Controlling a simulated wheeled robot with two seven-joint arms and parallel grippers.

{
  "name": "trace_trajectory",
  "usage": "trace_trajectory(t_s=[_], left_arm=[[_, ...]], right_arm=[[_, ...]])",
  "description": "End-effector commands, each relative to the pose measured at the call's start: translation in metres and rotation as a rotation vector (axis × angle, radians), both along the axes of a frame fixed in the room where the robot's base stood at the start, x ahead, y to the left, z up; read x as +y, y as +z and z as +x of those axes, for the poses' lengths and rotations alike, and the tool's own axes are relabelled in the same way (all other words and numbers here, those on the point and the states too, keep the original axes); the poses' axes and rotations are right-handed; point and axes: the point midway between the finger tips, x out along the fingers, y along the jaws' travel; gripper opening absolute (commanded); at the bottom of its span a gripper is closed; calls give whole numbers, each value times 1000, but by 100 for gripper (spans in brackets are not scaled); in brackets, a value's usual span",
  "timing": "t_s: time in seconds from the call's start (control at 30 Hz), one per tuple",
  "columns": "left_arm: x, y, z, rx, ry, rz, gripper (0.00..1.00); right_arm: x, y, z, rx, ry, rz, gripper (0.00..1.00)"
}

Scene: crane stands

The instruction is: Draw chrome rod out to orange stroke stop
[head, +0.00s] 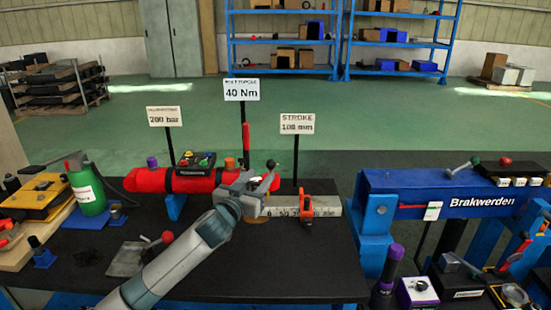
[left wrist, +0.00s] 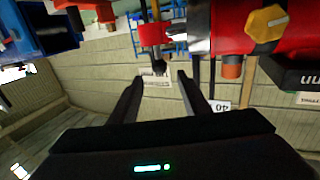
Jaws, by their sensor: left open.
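The red cylinder (head: 160,180) lies level across the black bench, with a short orange-capped port (head: 230,163) on top. Its right end is hidden behind my left gripper (head: 264,184). The orange stroke stop (head: 305,208) stands on a pale marked scale bar (head: 328,205) to the right of the gripper. In the left wrist view the red cylinder (left wrist: 235,25) is at the upper right, with a short bright chrome piece (left wrist: 173,32) between it and a red part (left wrist: 152,35). My left gripper (left wrist: 161,78) is open, its fingers apart, with nothing clearly between them. My right gripper is out of view.
A stroke sign (head: 297,124) and a 40 Nm sign (head: 241,90) stand on posts behind the cylinder. A green bottle (head: 88,190) is at the left.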

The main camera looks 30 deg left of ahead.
Motion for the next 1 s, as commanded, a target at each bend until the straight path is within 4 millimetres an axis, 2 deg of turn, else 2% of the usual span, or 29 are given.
trace_trajectory(t_s=[0.1,0.6,0.8,1.0], left_arm=[[4,2,21,-1,1,-1,43],[16,2,100,1,1,0,43],[18,0,120,1,0,0,43],[20,0,128,1,0,0,43]], right_arm=[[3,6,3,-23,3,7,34],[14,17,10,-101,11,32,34],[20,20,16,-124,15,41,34],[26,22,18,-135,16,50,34]])
